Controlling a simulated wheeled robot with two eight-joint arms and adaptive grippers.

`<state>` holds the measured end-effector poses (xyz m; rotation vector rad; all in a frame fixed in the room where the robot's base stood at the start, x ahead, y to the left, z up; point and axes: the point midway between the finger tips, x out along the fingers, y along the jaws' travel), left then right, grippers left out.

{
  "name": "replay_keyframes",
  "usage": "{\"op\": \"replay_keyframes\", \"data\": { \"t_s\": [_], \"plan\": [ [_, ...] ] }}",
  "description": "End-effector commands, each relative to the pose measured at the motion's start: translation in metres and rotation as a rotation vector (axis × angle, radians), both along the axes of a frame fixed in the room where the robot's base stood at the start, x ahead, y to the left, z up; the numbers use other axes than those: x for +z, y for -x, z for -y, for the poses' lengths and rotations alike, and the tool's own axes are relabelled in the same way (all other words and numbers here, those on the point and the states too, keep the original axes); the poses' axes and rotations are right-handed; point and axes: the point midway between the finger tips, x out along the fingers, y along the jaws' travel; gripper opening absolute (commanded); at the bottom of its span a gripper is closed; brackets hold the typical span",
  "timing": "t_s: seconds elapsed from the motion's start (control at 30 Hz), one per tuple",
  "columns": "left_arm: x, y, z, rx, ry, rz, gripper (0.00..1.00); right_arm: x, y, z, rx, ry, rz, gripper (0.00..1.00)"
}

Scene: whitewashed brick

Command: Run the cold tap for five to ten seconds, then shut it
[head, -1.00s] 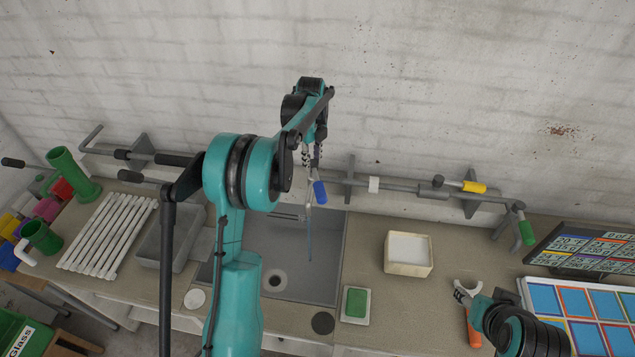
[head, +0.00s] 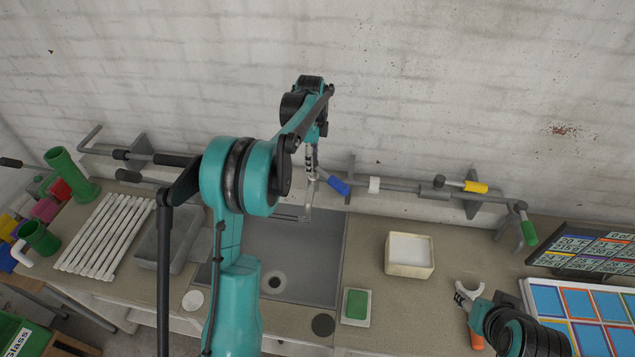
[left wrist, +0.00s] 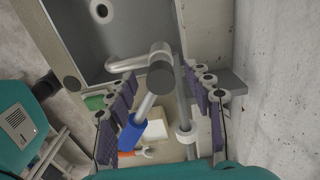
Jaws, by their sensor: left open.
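The blue-handled tap lever (head: 337,184) is at the wall above the grey sink (head: 320,262). It slants down to the right, and no water stream shows below the spout (head: 308,212). In the left wrist view the blue lever (left wrist: 132,134) lies between the purple pads of my open left gripper (left wrist: 165,115), nearer the left pads; I cannot tell whether they touch. In the head view my left gripper (head: 312,160) is over the tap and partly hides it. My right gripper (head: 468,293) is low at right by the counter; its jaw state is unclear.
A pipe with yellow (head: 475,187) and green (head: 529,232) handles runs right along the wall. A white box (head: 409,255), a green sponge (head: 356,304) and an orange-handled tool (head: 476,340) lie right of the sink. White rack bars (head: 103,236) and a grey basin are left.

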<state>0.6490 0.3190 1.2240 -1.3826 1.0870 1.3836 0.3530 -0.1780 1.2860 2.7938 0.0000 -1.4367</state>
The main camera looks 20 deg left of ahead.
Motion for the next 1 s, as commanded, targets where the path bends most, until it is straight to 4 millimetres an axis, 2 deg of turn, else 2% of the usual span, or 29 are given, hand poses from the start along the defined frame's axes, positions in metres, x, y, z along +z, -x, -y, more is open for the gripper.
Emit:
{"op": "replay_keyframes", "data": {
  "t_s": [0.17,0.4,0.6,0.8,1.0],
  "plan": [
    [0.02,0.0,0.0,0.0,0.0,0.0,0.52,0.0,0.0,0.0,0.0,0.0,0.0,0.48],
    [0.073,0.0,0.0,0.0,0.0,0.0,0.52,0.0,0.0,0.0,0.0,0.0,0.0,0.48],
    [0.106,0.0,0.0,0.0,0.0,0.0,0.52,0.0,0.0,0.0,0.0,0.0,0.0,0.48],
    [0.118,0.0,0.0,0.001,0.0,0.0,0.52,0.0,0.0,0.0,0.0,0.0,0.0,0.48],
    [0.116,0.006,0.005,0.029,-0.002,0.013,0.52,-0.009,0.0,0.0,0.0,0.0,0.0,0.48]
  ]
}}
